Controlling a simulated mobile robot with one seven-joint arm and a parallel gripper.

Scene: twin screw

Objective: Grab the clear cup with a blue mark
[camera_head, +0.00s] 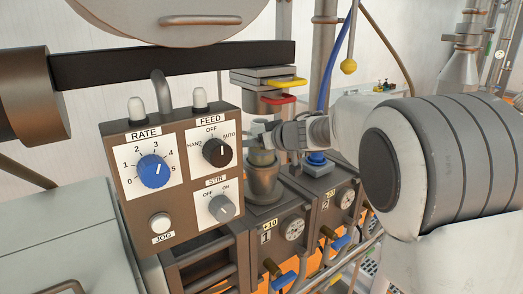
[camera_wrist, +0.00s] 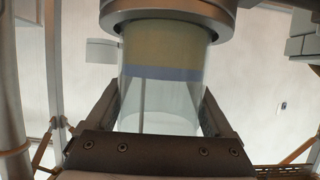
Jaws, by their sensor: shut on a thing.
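The clear cup (camera_wrist: 160,100) with a blue band around it fills the middle of the wrist view. A yellowish fill shows on one side of the band, and clear wall on the other. My gripper (camera_wrist: 162,112) is shut on the cup, with one finger on each side of the clear part. The cup's yellowish end meets a round grey metal holder (camera_wrist: 168,14). In the head view, my gripper (camera_head: 264,133) is above the metal holder (camera_head: 264,182), and the cup's yellowish part (camera_head: 262,157) shows at its mouth. Most of the cup is hidden there.
A control box (camera_head: 178,178) with knobs stands close on the left. A red handle (camera_head: 278,99) and a yellow handle (camera_head: 287,83) sit just above my gripper. A blue button (camera_head: 316,158) is to the right. Gauged units (camera_head: 293,229) stand below.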

